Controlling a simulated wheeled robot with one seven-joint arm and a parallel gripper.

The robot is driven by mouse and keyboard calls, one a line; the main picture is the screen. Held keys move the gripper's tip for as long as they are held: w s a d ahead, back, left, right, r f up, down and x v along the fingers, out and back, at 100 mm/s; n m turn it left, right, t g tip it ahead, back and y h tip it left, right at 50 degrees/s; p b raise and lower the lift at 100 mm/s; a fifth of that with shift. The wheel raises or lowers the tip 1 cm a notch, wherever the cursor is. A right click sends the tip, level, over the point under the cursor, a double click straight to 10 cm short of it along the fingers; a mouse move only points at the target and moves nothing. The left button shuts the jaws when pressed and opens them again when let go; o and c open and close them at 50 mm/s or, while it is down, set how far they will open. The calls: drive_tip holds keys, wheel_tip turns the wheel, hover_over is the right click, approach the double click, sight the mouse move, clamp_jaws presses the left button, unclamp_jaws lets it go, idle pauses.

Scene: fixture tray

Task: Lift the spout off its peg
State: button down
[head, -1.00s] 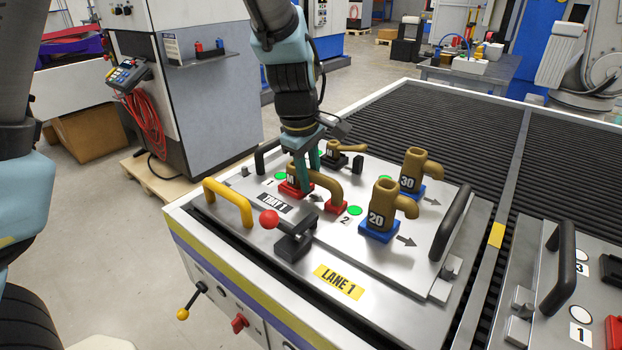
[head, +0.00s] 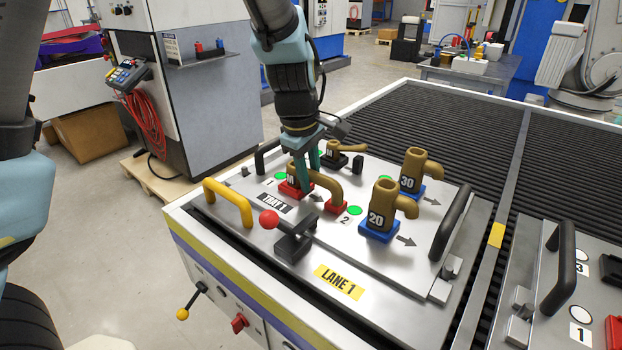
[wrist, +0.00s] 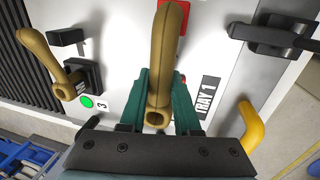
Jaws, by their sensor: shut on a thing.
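A brown bent spout (head: 328,183) stands at a red base (head: 288,190) on tray 1, and its curved end reaches right over a red block (head: 337,206). My gripper (head: 308,170) is shut on this spout from above. In the wrist view the spout (wrist: 163,65) lies between the two teal fingers (wrist: 160,100), and its round opening faces the camera. The peg is hidden, and I cannot tell whether the spout sits fully down on it.
Spout 20 (head: 383,206) and spout 30 (head: 414,170) stand on blue bases to the right. Another brown spout (head: 345,147) stands behind on a black base. A red-knobbed clamp (head: 290,235), a yellow handle (head: 229,202) and a black handle (head: 451,222) rise from the tray edges.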

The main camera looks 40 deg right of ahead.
sight(310, 170)
wheel_tip(310, 170, up, 10)
drive_tip(key=shift+r+b, duration=0.1)
drive_tip(key=shift+b, duration=0.35)
idle(0.4)
